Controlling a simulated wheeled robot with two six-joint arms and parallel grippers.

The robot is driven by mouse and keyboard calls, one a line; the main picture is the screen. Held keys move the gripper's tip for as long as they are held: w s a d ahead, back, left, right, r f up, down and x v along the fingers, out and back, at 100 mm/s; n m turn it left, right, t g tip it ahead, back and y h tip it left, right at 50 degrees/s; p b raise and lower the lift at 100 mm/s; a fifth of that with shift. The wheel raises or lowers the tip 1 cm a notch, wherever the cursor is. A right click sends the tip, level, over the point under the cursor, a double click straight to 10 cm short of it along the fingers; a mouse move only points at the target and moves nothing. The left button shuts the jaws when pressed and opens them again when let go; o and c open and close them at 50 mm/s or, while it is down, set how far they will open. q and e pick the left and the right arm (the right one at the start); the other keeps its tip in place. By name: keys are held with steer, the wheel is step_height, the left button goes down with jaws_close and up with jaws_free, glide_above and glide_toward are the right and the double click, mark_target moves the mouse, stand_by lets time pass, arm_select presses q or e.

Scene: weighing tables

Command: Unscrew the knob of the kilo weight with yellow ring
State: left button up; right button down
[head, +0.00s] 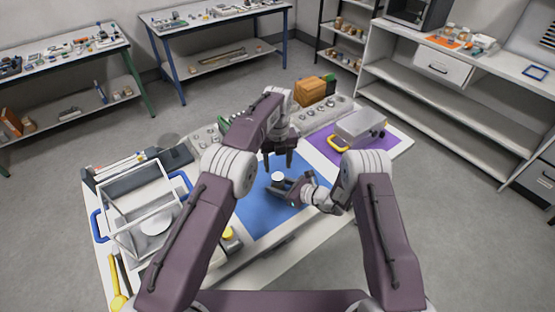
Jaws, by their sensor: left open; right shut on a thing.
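A small pale, white-topped piece (278,177), apparently the kilo weight, stands on the blue mat (255,213). I see no yellow ring on it; its lower part is hidden by my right gripper. My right gripper (275,184) comes in low from the right and is shut on this piece. My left gripper (278,164) points down just above it, fingers spread and open, with nothing between them. I cannot make out the knob separately or tell whether the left fingertips touch the piece.
A clear-walled balance case (113,214) with blue handles stands at the left. A grey case (360,127) lies on the purple mat (393,142) at the right, near a yellow handle (337,143). Several weights line the back. A yellow-topped item (228,233) is near the front edge.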

mark_target(278, 176)
arm_select(q)
step_height(278, 176, down, 6)
steer(key=shift+f, duration=0.1)
arm_select(e)
steer(key=shift+r, duration=0.1)
